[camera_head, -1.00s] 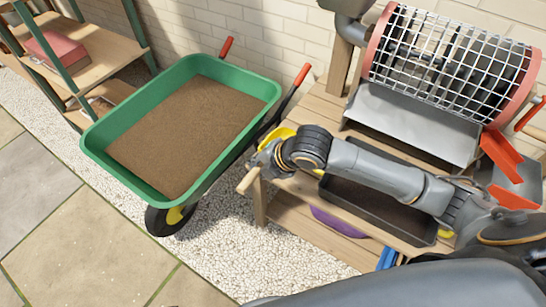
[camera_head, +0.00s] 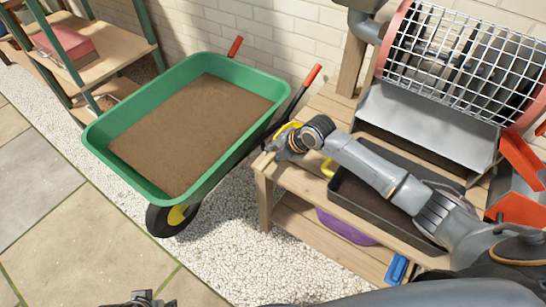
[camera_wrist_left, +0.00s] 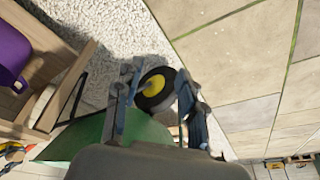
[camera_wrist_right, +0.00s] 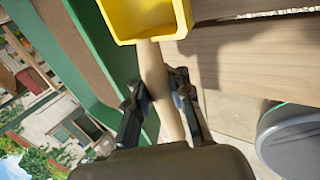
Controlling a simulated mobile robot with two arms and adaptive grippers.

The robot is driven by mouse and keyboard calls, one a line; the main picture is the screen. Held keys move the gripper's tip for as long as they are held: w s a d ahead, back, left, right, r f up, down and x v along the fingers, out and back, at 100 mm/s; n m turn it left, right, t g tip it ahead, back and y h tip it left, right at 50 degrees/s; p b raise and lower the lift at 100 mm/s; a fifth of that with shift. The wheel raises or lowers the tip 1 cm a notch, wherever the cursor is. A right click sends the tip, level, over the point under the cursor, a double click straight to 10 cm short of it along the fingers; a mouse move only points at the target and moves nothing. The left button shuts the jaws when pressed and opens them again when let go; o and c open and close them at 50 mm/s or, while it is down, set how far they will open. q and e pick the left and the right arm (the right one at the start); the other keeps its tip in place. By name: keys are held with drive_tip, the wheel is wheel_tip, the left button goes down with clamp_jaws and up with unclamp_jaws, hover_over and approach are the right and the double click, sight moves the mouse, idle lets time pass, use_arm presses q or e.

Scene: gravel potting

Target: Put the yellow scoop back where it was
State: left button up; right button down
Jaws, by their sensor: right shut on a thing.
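The yellow scoop (camera_wrist_right: 150,18) shows in the right wrist view, with its pale wooden handle (camera_wrist_right: 153,75) between the fingers of my right gripper (camera_wrist_right: 160,88). My right gripper is shut on that handle. In the head view my right gripper (camera_head: 274,150) is at the left end of the wooden bench (camera_head: 262,168), near the wheelbarrow handles. Part of the yellow scoop (camera_head: 289,130) shows behind it; my gripper and wrist hide the rest. I cannot tell whether the scoop touches the bench. My left gripper (camera_wrist_left: 155,92) is open and empty; its top shows at the bottom of the head view (camera_head: 142,300).
A green wheelbarrow (camera_head: 98,138) full of brown soil stands left of the bench. A dark tray (camera_head: 345,203) of soil lies on the bench under my right arm. A mesh drum sifter (camera_head: 455,50) stands behind. A purple container (camera_head: 345,228) is on the lower shelf.

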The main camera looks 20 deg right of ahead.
use_arm(q)
drive_tip(key=shift+s+r, duration=0.1)
drive_tip(key=shift+r, duration=0.45)
use_arm(e)
drive_tip(key=shift+f, duration=0.45)
drive_tip(key=shift+f, duration=0.15)
drive_tip(key=c, duration=1.5)
unclamp_jaws()
use_arm(q)
drive_tip(key=shift+r, duration=0.25)
